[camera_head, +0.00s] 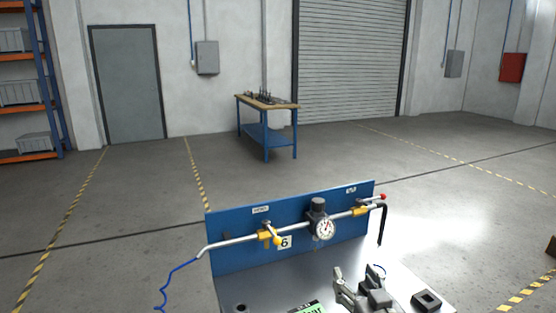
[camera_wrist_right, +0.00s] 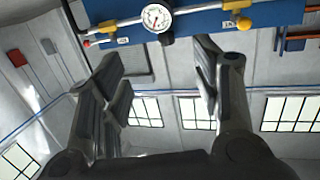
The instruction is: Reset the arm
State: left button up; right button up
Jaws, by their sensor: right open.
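A blue panel (camera_head: 225,250) on a grey bench (camera_head: 270,285) carries a silver pipe with a left yellow valve handle (camera_head: 270,236), a right yellow valve handle (camera_head: 360,211) and a round gauge (camera_head: 323,228). My right gripper (camera_head: 357,275) is open and empty, in front of the panel and apart from the pipe. In the right wrist view its two fingers (camera_wrist_right: 160,68) are spread wide with nothing between them. The gauge also shows there (camera_wrist_right: 157,17), beyond the fingertips. My left gripper is not in view.
A small dark square block (camera_head: 426,301) lies on the bench right of my right gripper. A green label (camera_head: 308,308) shows at the bottom edge. A blue-legged workbench (camera_head: 268,130) stands far back. The floor between is clear.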

jog(key=s+d+f+g+h, duration=0.15)
jog(key=s+f+g, duration=0.55)
jog(key=s+f, duration=0.7)
jog(key=s+d+f+g+h, duration=0.15)
jog(key=s+f+g, duration=0.6)
jog(key=s, duration=0.95)
notch_tip(320, 180, down, 27)
jog(key=s, duration=0.2)
jog(key=s+d+f, duration=0.1)
jog(key=s+f, duration=0.7)
jog(key=s+d+f+g, duration=0.1)
jog(key=s+d+f, duration=0.1)
jog(key=s+f, duration=0.6)
jog(key=shift+s+d+f+n+y, duration=0.2)
jog(key=shift+s+d+n+y, duration=0.1)
jog(key=shift+n, duration=0.1)
